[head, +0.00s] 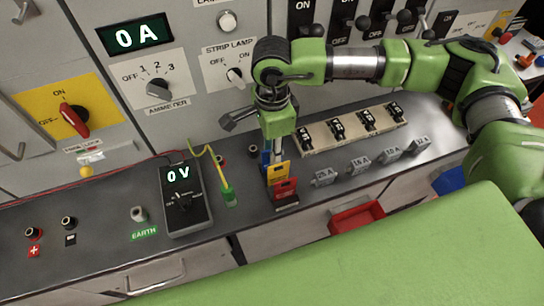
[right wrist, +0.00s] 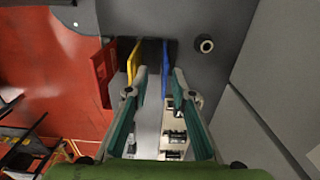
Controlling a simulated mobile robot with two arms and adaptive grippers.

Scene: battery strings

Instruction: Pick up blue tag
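The blue tag (head: 266,161) stands in a dark rack at the back of a row, behind the yellow tag (head: 279,173) and the red tag (head: 286,189). In the right wrist view the blue tag (right wrist: 165,68) is upright between the fingertips of my right gripper (right wrist: 160,75), which is open, with a gap on either side. The left finger there lies between the blue tag and the yellow tag (right wrist: 132,62). The red tag (right wrist: 103,74) is farther left. In the head view my right gripper (head: 272,150) points down over the row. My left gripper is not in view.
A multimeter (head: 184,200) reading 0 V and a green-handled probe (head: 229,195) lie left of the tags. A fuse holder strip (head: 352,130) and several labelled grey fuses (head: 358,166) are to the right. A red bin (head: 357,217) is below the counter edge.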

